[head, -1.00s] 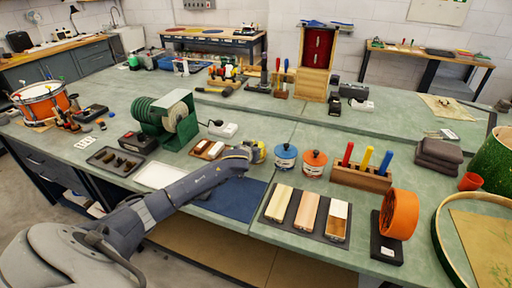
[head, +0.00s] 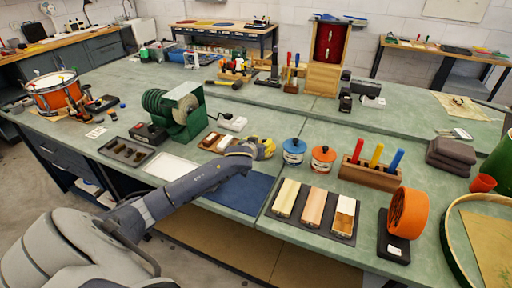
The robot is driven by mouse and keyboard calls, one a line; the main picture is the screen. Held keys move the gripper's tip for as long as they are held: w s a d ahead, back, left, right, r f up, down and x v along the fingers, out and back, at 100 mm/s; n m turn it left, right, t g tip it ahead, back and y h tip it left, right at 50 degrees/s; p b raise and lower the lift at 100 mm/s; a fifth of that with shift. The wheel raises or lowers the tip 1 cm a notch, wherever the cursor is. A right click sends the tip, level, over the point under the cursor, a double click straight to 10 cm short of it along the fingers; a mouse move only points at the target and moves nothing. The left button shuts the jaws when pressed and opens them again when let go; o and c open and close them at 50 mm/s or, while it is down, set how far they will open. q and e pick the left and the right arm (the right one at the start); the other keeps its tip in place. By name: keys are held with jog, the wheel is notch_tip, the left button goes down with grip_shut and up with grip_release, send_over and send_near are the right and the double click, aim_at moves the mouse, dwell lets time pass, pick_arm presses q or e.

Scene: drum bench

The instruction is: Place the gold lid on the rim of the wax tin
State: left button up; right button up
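My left gripper (head: 262,148) is at the far end of the arm that reaches in from the lower left, low over the bench. Something yellow and grey shows right at its fingertips. It is too small and too covered to tell whether this is the gold lid, the wax tin or both. I cannot tell whether the fingers are open or shut. A blue tin (head: 294,152) and an orange tin (head: 323,159) stand upright just right of the gripper, apart from it. My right gripper is not in view.
A dark blue mat (head: 240,192) and a white tray (head: 171,168) lie near the arm. A wooden rack (head: 369,177) with coloured handles, an orange roll (head: 408,212) and a dark tray with wooden blocks (head: 313,208) stand to the right. A green machine (head: 181,117) stands behind the arm.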

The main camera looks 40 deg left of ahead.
pick_arm(q)
jog(key=v, duration=0.7)
jog(key=shift+s+r, duration=0.15)
jog(key=shift+s, duration=0.1)
jog(key=shift+d, duration=0.1)
dwell(1.3)
